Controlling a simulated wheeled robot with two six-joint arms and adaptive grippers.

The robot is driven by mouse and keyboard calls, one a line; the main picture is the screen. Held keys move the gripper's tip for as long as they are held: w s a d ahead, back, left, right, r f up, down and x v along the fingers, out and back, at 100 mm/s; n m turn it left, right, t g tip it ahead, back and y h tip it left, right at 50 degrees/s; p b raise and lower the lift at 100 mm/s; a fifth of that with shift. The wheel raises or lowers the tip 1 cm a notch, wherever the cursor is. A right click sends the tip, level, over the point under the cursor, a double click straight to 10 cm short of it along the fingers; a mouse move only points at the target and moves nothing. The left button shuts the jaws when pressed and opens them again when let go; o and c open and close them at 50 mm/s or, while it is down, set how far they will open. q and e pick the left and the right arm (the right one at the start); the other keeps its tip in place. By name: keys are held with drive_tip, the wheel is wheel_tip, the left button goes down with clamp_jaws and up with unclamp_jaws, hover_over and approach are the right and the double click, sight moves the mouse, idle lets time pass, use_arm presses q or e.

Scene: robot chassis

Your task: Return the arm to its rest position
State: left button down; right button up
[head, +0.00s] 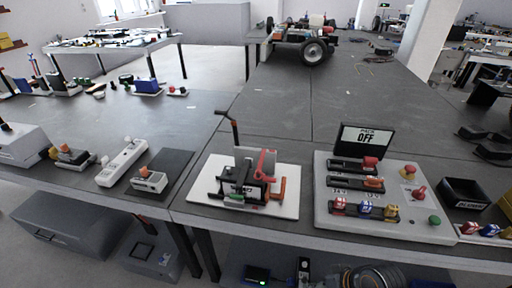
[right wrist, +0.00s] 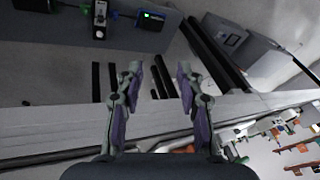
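My right gripper (right wrist: 158,72) shows in the right wrist view with its two fingers apart. Nothing is between the fingertips. Behind them are a pale bench edge (right wrist: 70,130) and the shelf area below it. Neither of my arms shows in the head view, so my left gripper is out of sight.
The grey workbench (head: 270,110) holds a clamp device on a white plate (head: 200,200) and a control panel (head: 330,220) with a sign reading OFF. A black bin (head: 465,192) stands right of the panel. A wheeled chassis (head: 313,50) is at the far end. The bench middle is clear.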

drive_tip(key=s+d+r+h, duration=0.2)
drive_tip(key=d+h, duration=0.3)
drive_tip(key=d, duration=0.2)
wheel_tip(320, 180, down, 25)
drive_tip(key=s+d+g+p, duration=0.1)
drive_tip(key=s+d+p, duration=0.1)
drive_tip(key=d+p, duration=0.1)
drive_tip(key=s+d+f+m+g+p, duration=0.1)
drive_tip(key=s+f, duration=1.3)
drive_tip(key=s, duration=0.4)
drive_tip(key=shift+s, duration=0.1)
